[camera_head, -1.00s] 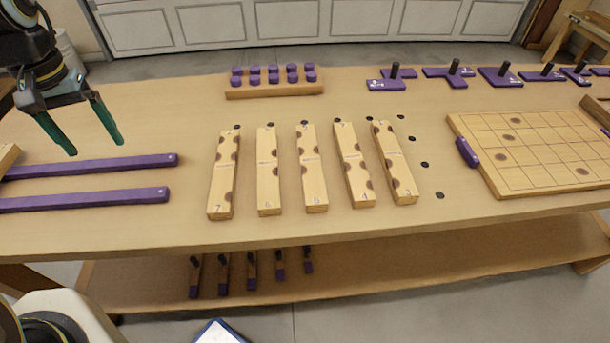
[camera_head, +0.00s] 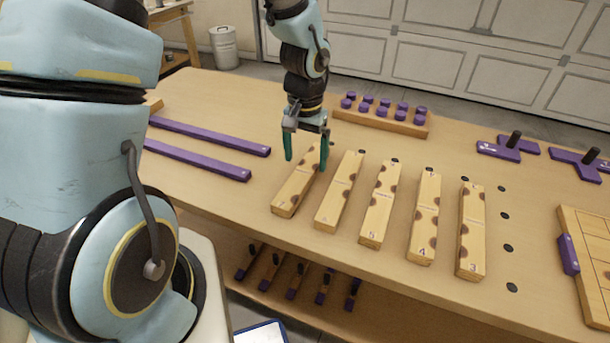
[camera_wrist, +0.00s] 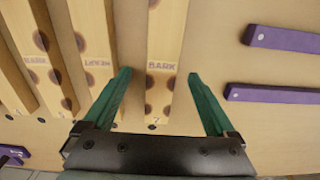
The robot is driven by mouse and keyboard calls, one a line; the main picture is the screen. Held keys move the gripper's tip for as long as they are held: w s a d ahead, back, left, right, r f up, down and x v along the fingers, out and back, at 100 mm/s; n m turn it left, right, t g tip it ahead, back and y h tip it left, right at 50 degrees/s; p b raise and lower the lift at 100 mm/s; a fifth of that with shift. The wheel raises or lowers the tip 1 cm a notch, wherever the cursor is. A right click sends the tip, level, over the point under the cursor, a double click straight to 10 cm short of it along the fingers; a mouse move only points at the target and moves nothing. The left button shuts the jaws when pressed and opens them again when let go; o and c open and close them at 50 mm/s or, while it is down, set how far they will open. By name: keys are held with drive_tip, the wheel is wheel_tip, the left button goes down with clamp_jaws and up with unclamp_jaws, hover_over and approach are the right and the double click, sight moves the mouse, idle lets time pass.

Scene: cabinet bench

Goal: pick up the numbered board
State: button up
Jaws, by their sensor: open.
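Several pale wooden numbered boards lie side by side on the bench. The leftmost, marked 7 (camera_head: 293,192), has dark round spots along its edges. In the wrist view this board (camera_wrist: 165,38) carries the word BARK and lies between my fingers. My gripper (camera_head: 306,164) is open and empty, pointing down over the far part of that board. In the wrist view its green fingers (camera_wrist: 159,76) spread to either side of the board; their height above the bench is hard to tell. The other boards (camera_head: 340,193), (camera_head: 380,205), (camera_head: 425,218), (camera_head: 471,232) lie to its right.
Two purple bars (camera_head: 197,160) lie left of the boards. A block with purple pegs (camera_head: 382,120) stands behind them. A gridded board (camera_head: 588,250) and purple handled pieces (camera_head: 508,147) are at the right. Small handled pieces (camera_head: 297,280) rest on the lower shelf.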

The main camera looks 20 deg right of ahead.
sight(303, 172)
drive_tip(key=shift+a+f+p, duration=0.15)
drive_tip(key=shift+f+p, duration=0.1)
drive_tip(key=shift+f, duration=0.9)
drive_tip(key=shift+a+f+p, duration=0.1)
drive_tip(key=shift+f+p, duration=0.1)
drive_tip(key=shift+f, duration=0.95)
clamp_jaws()
